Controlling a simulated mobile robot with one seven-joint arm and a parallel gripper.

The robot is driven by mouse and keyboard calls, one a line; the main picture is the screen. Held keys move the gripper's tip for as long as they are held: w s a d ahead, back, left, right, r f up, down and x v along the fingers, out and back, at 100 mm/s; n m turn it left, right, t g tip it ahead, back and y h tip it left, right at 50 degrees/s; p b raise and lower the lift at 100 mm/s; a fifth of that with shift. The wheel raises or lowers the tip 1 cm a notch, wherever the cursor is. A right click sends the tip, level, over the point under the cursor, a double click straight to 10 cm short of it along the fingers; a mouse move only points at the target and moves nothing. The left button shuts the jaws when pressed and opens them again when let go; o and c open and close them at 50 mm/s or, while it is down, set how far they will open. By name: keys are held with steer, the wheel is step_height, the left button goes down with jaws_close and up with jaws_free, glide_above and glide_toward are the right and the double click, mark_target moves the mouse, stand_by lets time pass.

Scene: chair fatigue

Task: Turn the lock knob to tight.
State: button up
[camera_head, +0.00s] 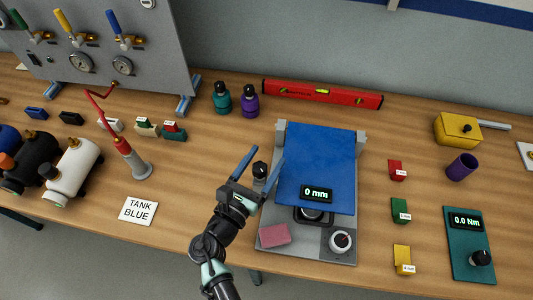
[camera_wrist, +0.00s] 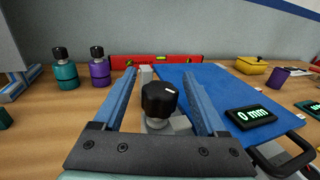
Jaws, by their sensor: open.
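A black knob (camera_head: 260,169) with a white mark on its top stands upright at the left side of the grey fixture (camera_head: 267,211). In the wrist view the black knob (camera_wrist: 158,98) is between my two blue fingers, with a gap on both sides, and its mark points to the right. My gripper (camera_head: 267,155) is open and empty around the knob, not visibly touching it. It also shows in the wrist view (camera_wrist: 158,72). No tight or loose lettering is readable at the knob.
A blue plate (camera_head: 320,155) with a "0 mm" display (camera_head: 316,194) lies right of the knob. Teal (camera_head: 221,98) and purple (camera_head: 250,102) bottles stand behind. Bare table lies left of the fixture.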

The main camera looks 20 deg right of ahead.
steer(key=shift+w+d, duration=0.4)
steer(key=shift+d, duration=0.1)
jaws_close()
steer(key=m+g+h+b, duration=0.1)
steer(key=g, duration=0.1)
steer(key=m+g+h+b, duration=0.1)
steer(key=g, duration=0.1)
steer(key=m+g+h+b, duration=0.1)
steer(key=m, duration=0.1)
steer(key=shift+s+d+f+g, duration=0.15)
steer(key=shift+s+d+g, duration=0.05)
steer(key=shift+s+g, duration=0.2)
steer(key=shift+s+d+m+g+h+b, duration=0.1)
steer(key=shift+s+m+g+h+b, duration=0.15)
steer(key=shift+m+g+b, duration=0.85)
steer(key=shift+s+m+g+h+b, duration=0.15)
steer(key=shift+s+m+g+b, duration=0.4)
steer(key=shift+g, duration=0.95)
steer(key=shift+w+m, duration=0.15)
steer(key=shift+m, duration=0.1)
